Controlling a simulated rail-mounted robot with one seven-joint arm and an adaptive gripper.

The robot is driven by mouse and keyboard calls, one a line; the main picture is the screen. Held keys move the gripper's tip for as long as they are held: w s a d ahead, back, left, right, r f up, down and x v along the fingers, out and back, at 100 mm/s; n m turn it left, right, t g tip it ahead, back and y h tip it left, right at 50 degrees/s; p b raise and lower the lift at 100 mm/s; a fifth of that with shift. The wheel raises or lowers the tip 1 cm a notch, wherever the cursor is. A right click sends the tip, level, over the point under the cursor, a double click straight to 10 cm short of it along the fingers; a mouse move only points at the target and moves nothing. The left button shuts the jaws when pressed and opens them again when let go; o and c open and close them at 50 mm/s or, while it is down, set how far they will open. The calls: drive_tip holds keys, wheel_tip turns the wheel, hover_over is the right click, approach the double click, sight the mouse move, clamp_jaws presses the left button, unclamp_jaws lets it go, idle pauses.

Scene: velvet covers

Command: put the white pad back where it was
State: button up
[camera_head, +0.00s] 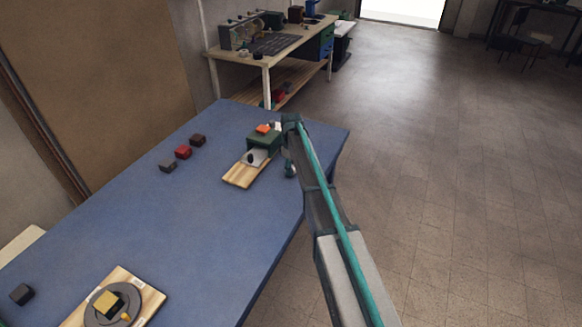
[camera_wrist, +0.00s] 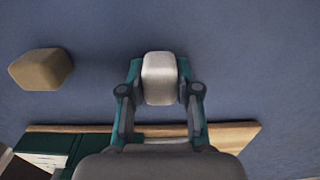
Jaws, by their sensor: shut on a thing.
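The white pad (camera_wrist: 160,78) is a pale rounded block, seen in the wrist view. My gripper (camera_wrist: 160,88) is shut on it, with one teal finger on each side. Blue table surface shows around the pad; I cannot tell its height above the table. In the head view, my arm reaches the table's right side, beside a wooden board (camera_head: 239,177) carrying a green box (camera_head: 263,142) with an orange piece (camera_head: 264,129) on top. The pad cannot be made out for certain in the head view.
A tan block (camera_wrist: 40,69) lies on the table in the wrist view. Red (camera_head: 183,152) and dark (camera_head: 198,140) blocks stand left of the board on the blue table (camera_head: 170,225). A second board (camera_head: 148,295) with a grey disc (camera_head: 98,312) lies near. The middle is clear.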

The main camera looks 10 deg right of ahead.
drive_tip(key=shift+f, duration=0.1)
drive_tip(key=o, duration=1)
wheel_tip(320, 180, up, 11)
drive_tip(key=b, duration=0.3)
drive_tip(key=shift+r, duration=0.6)
